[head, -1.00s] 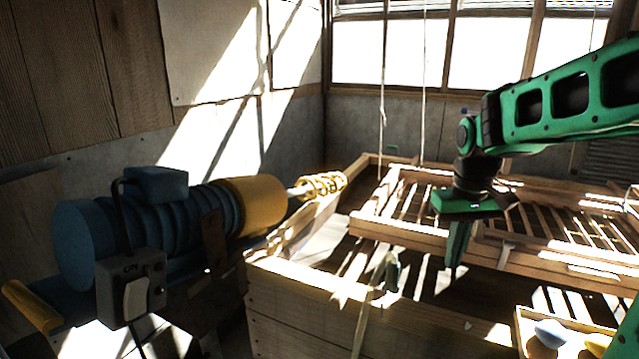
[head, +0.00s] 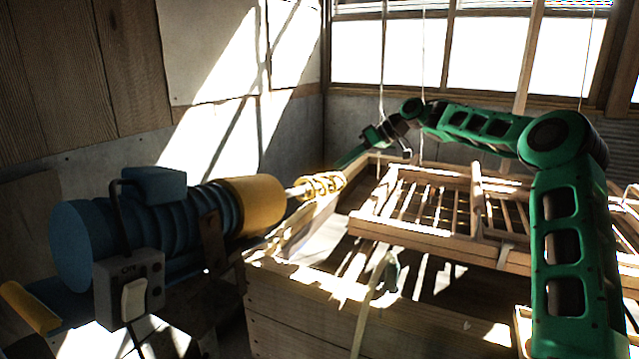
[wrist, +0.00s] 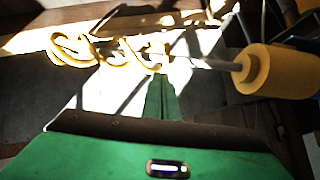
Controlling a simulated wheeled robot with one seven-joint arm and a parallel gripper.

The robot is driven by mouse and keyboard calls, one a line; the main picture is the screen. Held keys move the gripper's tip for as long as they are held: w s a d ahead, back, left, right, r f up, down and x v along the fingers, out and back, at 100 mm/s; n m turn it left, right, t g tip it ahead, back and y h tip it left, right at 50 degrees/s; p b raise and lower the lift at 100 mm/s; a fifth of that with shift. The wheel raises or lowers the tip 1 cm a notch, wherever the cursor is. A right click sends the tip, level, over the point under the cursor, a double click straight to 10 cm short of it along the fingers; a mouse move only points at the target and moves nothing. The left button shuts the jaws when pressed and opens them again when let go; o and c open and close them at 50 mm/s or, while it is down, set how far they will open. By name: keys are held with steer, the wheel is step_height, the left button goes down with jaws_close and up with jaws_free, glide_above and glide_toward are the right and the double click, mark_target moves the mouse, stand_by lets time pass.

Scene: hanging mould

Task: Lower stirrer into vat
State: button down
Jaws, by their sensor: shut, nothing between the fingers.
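The stirrer is a blue ribbed motor (head: 140,225) with a yellow collar (head: 255,203), a thin pale shaft and a yellow coil (head: 322,186) at its end. It lies nearly level, with the coil over the far left rim of the wooden vat (head: 300,318). In the wrist view the coil (wrist: 75,52) is at upper left and the yellow collar (wrist: 275,72) at right. My gripper (head: 345,161) is shut and empty, pointing left just above and behind the coil. Its fingertips (wrist: 160,80) appear close to the coil's shaft-side end; I cannot tell whether they touch.
A grey switch box (head: 130,288) marked ON, with a white rocker, hangs at the motor's front. A slatted wooden frame (head: 415,232) hangs on cords over the vat. A small dark green object (head: 391,272) sits by the vat's near side. Walls close off the left and back.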

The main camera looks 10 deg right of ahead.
steer(key=w+a+f+y, duration=0.1)
steer(key=w+a+f, duration=0.4)
steer(key=a+f, duration=0.2)
steer(key=shift+w+f+t, duration=0.15)
steer(key=shift+w+t, duration=0.15)
stand_by(0.4)
step_height(320, 180, down, 6)
steer(key=shift+s+a+f+y, duration=0.2)
steer(key=shift+s+y, duration=0.15)
steer(key=shift+y, duration=0.05)
stand_by(0.3)
